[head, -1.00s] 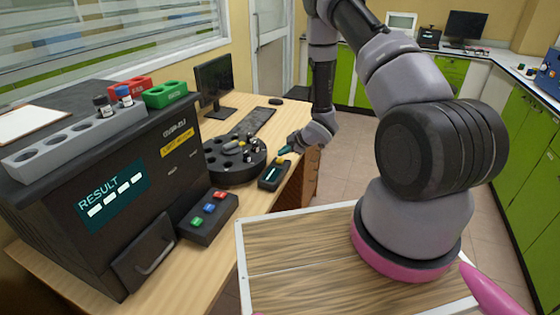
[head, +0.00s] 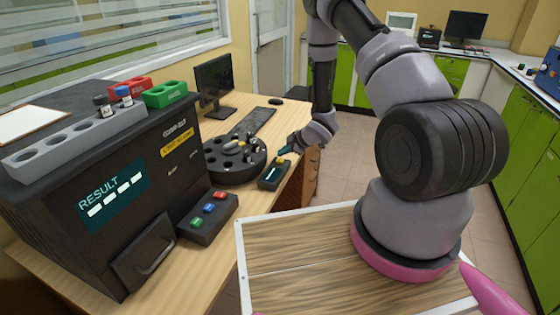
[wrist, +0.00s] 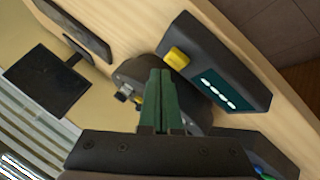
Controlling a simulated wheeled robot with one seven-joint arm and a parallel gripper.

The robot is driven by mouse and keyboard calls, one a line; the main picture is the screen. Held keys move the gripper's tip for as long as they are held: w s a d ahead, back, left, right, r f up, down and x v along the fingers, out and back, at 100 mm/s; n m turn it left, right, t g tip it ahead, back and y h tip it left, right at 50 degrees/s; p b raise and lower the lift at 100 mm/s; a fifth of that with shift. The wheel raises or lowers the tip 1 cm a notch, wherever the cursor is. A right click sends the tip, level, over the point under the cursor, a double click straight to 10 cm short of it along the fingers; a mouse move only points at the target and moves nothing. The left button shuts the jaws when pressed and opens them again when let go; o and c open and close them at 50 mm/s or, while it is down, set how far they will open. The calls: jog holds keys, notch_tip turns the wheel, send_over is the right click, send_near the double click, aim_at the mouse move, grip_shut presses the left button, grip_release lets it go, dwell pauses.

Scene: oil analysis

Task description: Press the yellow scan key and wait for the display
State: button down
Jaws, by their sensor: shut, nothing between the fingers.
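The scanner is a small dark box (head: 275,174) near the front edge of the wooden desk. In the wrist view its dark body (wrist: 208,54) carries the yellow scan key (wrist: 177,58) at one end and a display (wrist: 220,86) with white dashes. My gripper (head: 284,151) is over the key end of the scanner in the head view. In the wrist view its green fingers (wrist: 160,73) are closed together and empty, with the tips just beside the key in the picture. I cannot tell whether they touch it.
A round dark carousel (head: 233,160) with vials stands close beside the scanner. A large analyser (head: 115,190) showing "RESULT" and dashes fills the left, with a three-button panel (head: 208,217) in front. A keyboard (head: 252,122) and monitor (head: 214,83) are behind.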

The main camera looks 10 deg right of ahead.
aim_at(283, 160)
jog(key=shift+f, duration=0.1)
jog(key=shift+f, duration=0.3)
jog(key=shift+f, duration=0.55)
dwell(0.8)
jog(key=shift+r, duration=1)
jog(key=shift+r, duration=2.5)
